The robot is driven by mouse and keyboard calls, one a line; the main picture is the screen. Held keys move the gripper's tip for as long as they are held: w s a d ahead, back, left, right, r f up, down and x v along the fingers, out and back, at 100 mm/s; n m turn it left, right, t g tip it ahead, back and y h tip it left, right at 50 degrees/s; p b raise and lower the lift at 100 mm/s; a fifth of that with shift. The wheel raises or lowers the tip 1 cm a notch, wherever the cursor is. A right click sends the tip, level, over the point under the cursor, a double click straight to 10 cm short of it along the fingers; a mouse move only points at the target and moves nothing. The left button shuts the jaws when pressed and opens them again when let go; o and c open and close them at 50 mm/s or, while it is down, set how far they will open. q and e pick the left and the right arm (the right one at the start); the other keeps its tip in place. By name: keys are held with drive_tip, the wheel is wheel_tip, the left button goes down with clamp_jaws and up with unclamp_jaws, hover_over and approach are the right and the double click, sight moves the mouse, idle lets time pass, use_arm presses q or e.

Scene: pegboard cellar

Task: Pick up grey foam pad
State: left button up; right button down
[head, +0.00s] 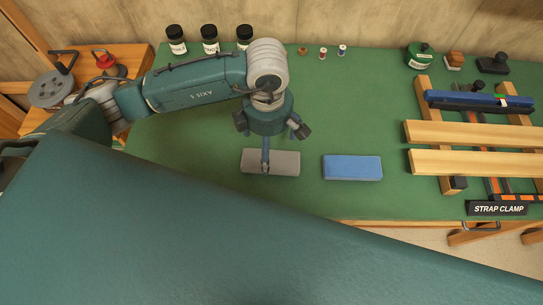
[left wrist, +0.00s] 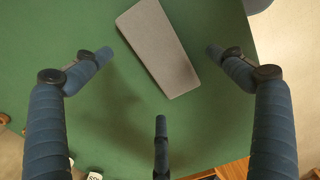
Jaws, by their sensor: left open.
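The grey foam pad (head: 286,163) lies flat on the green bench top, left of a blue pad (head: 352,167). My left gripper (head: 268,138) is above it, fingers pointing down, with one finger crossing in front of the pad's middle. In the left wrist view, the grey foam pad (left wrist: 158,48) lies slanted between the two upper fingertips, with the third finger below it. The left gripper (left wrist: 158,78) is spread open and holds nothing. I cannot tell whether any finger touches the pad. My right gripper is not in view.
Dark jars (head: 210,40) and small spools (head: 323,53) stand along the back of the green bench (head: 375,110). Wooden slats (head: 470,133) and a strap clamp sign (head: 497,209) take up the right side. Bare bench surrounds the two pads.

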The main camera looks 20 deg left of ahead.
sight(273, 156)
use_arm(q)
drive_tip(key=shift+s+f, duration=0.1)
drive_tip(key=shift+f, duration=0.5)
drive_tip(key=f, duration=0.1)
drive_tip(key=f+p, duration=0.1)
drive_tip(key=f, duration=0.1)
drive_tip(key=d+f+p, duration=0.1)
drive_tip(key=f, duration=0.1)
drive_tip(key=shift+w, duration=0.4)
drive_tip(key=shift+f, duration=0.1)
drive_tip(key=shift+c, duration=0.6)
drive_tip(key=c, duration=0.9)
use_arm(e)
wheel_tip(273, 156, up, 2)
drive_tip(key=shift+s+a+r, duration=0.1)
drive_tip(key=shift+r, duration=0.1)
